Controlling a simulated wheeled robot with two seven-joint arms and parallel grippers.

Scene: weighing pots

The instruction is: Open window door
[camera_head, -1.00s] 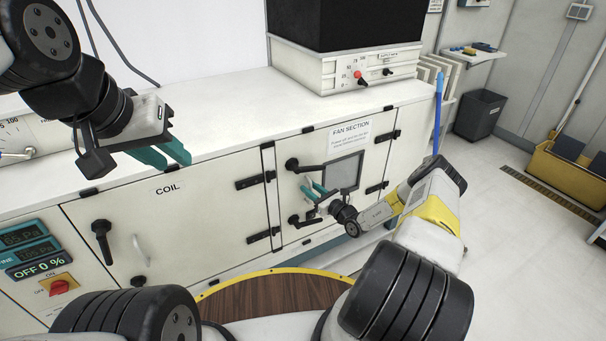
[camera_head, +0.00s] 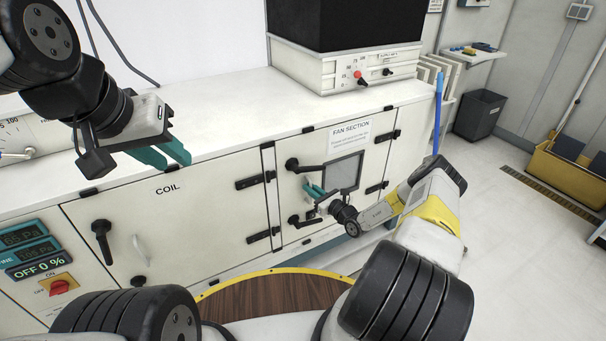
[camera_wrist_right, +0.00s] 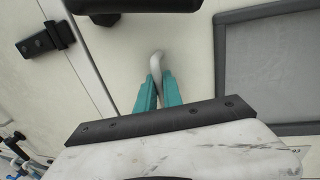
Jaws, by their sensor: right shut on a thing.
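The window door is the white fan section panel (camera_head: 290,165) with a grey window (camera_head: 343,173); the window also shows in the right wrist view (camera_wrist_right: 275,70). The door looks shut, flush with the cabinet front. My right gripper (camera_head: 314,190) is at the door, left of and slightly below the window. In the right wrist view its teal fingers (camera_wrist_right: 157,92) are shut on a curved pale handle (camera_wrist_right: 157,60). The fingers hide the handle's lower part. My left gripper (camera_head: 166,156) is open and empty above the coil section.
Black latches (camera_head: 306,167) sit above and below my right gripper, close to it. The coil panel (camera_head: 170,220) is on the left. A control box (camera_head: 345,70) stands on the cabinet top. Open floor lies at right.

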